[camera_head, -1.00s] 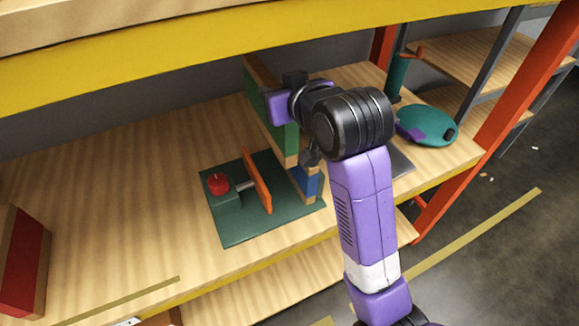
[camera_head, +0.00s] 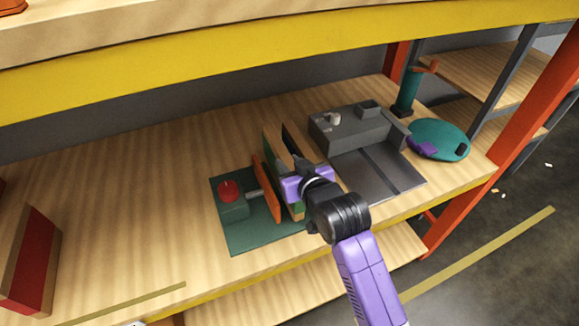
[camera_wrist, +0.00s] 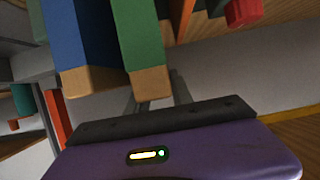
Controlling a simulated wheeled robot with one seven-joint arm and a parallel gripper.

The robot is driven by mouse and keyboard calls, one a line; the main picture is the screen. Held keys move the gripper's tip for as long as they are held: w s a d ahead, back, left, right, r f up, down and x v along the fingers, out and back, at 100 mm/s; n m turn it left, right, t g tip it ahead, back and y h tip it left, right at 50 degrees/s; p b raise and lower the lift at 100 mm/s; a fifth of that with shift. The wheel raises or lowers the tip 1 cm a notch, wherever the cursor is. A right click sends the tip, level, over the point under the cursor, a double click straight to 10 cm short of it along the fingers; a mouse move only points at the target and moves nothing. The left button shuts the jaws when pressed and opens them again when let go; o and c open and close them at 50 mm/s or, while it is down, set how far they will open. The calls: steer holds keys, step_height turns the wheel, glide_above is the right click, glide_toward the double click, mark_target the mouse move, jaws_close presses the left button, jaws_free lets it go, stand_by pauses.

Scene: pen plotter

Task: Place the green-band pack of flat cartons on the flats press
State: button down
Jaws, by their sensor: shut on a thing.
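The flats press is a dark green base plate (camera_head: 240,237) on the shelf, with a red knob (camera_head: 229,189) and an upright orange plate (camera_head: 265,190). My gripper (camera_head: 307,184) is shut on the green-band pack (camera_head: 280,160), which stands upright just right of the orange plate, over the base. In the wrist view the green-band pack (camera_wrist: 141,45) is beside the blue-band pack (camera_wrist: 82,45), with a narrow gap between their lower ends. My gripper hides much of both packs in the head view. I cannot tell whether the held pack touches the base.
A grey machine (camera_head: 350,130) with a flat bed stands right of the press. Beyond it are a green post (camera_head: 407,88) and a round teal disc (camera_head: 447,137). A red-band pack (camera_head: 30,262) stands at the far left. The shelf between it and the press is clear.

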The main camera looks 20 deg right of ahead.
steer(key=shift+f, duration=0.55)
steer(key=shift+f, duration=0.15)
steer(key=c, duration=1.1)
jaws_free()
steer(key=v, duration=1.2)
steer(key=shift+b, duration=0.4)
